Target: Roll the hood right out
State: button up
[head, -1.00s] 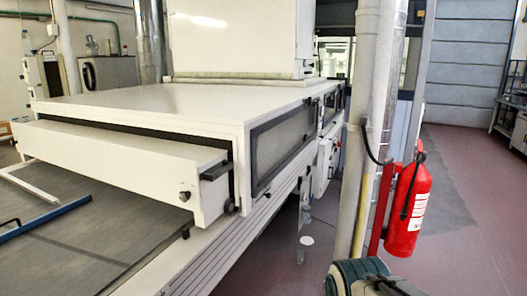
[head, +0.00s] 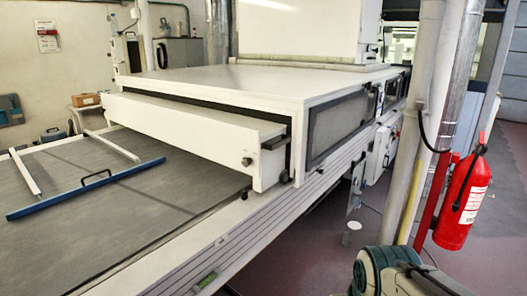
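The hood (head: 195,137) is a long white box at the mouth of the larger white tunnel housing (head: 250,82). It juts a short way out of the housing over the dark grey belt. Near its right end it has a black handle (head: 273,142), a small dark knob (head: 247,161) and a black wheel (head: 285,177) low at the corner. The rest of the hood is hidden inside the housing. My gripper is not in view, and nothing is seen touching the hood.
A blue squeegee-like bar (head: 85,190) and a white bar (head: 25,172) lie on the belt (head: 130,245). A red extinguisher (head: 462,200) hangs by pale pipes (head: 424,120) at right. A teal and grey rounded object (head: 385,268) stands at bottom right. Some floor (head: 300,262) beside the machine shows clear.

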aim_at(225, 138)
jog(key=u, duration=0.4)
jog(key=k, duration=0.95)
jog(key=u, duration=0.5)
jog(key=i, duration=1.25)
jog(key=z, duration=0.9)
jog(key=i, duration=0.8)
jog(key=z, duration=0.55)
